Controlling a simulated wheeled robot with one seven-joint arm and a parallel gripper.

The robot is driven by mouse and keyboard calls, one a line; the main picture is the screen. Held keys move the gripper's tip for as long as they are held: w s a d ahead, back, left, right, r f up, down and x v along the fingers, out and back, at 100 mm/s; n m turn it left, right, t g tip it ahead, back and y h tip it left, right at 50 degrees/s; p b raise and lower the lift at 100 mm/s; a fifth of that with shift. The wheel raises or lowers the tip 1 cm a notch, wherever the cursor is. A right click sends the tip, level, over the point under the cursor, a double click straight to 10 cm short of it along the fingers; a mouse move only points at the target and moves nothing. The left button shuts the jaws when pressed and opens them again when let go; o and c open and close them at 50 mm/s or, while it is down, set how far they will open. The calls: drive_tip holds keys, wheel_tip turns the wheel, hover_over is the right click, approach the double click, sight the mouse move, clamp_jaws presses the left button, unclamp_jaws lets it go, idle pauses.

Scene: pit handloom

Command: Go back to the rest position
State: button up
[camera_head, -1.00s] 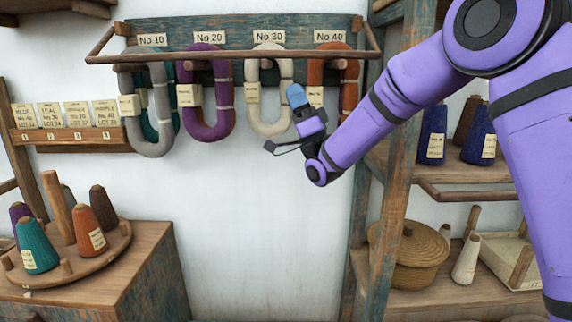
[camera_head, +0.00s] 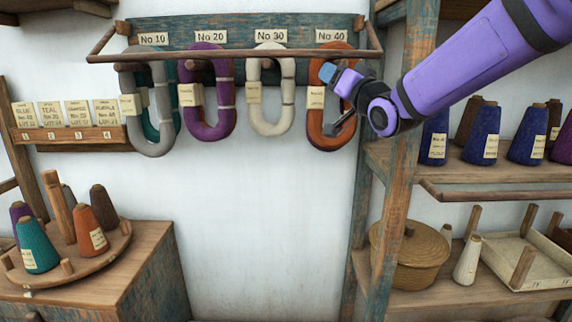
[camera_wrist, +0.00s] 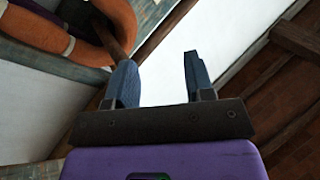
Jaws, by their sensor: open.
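My gripper (camera_head: 328,72) is in front of the orange skein under the No 40 label in the head view. It hides a small part of that skein. In the wrist view, my gripper (camera_wrist: 158,82) has its two blue fingers apart with nothing between them, against white wall. The orange skein (camera_wrist: 62,40) shows at the upper left there, beside the left finger; I cannot tell whether they touch. In the head view, the orange skein (camera_head: 318,128) hangs from the rack.
A wooden rail (camera_head: 230,57) runs in front of the hanging skeins. A blue-green shelf post (camera_head: 398,170) stands close right of my gripper. Shelves hold several cones and a lidded basket (camera_head: 410,255). A round cone stand (camera_head: 85,262) is at lower left. The middle wall area is clear.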

drive_tip(key=s+d+f+m+g+h, duration=0.1)
drive_tip(key=s+d+f+g+h, duration=0.25)
drive_tip(key=s+d, duration=0.35)
drive_tip(key=s+d+f+g+h, duration=0.2)
drive_tip(key=s+d+h, duration=0.3)
drive_tip(key=s+d, duration=0.15)
drive_tip(key=s+d+f+g, duration=0.2)
drive_tip(key=s+f, duration=0.1)
drive_tip(key=s, duration=0.4)
drive_tip(key=s+d+f+g+h, duration=0.1)
drive_tip(key=s+d+f+g, duration=0.1)
drive_tip(key=s, duration=0.6)
drive_tip(key=s+d+f+g, duration=0.1)
drive_tip(key=s+f+g, duration=0.3)
drive_tip(key=s, duration=0.3)
drive_tip(key=shift+s+d+f, duration=0.35)
drive_tip(key=shift+d+f, duration=0.05)
drive_tip(key=shift+f, duration=0.05)
drive_tip(key=shift+h, duration=0.25)
